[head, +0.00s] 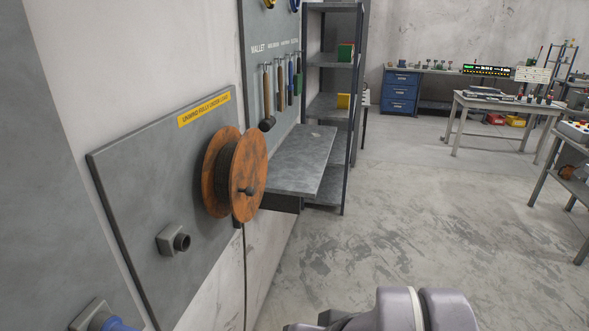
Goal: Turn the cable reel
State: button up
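The cable reel (250,172) is mounted on a grey wall panel (140,205) at the left of the head view. It has two round orange-brown flanges with dark cable wound between them. A small dark knob or hub sticks out of its near flange. A loose cable (245,265) hangs straight down from the reel. A yellow label (204,109) is on the panel above it. Part of my arm shows at the bottom, well to the right of and below the reel. My gripper is not in view.
A grey fitting (173,240) juts from the panel below the reel. A grey shelf (298,160) sticks out right behind the reel, under hanging tools (267,95). A dark rack (336,105) stands beyond. The concrete floor (420,220) to the right is clear.

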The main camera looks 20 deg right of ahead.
aim_at(248, 174)
jog(key=i+u, duration=0.1)
jog(key=i, duration=0.35)
jog(key=i+l, duration=0.15)
jog(key=i, duration=0.35)
jog(key=j+u, duration=0.05)
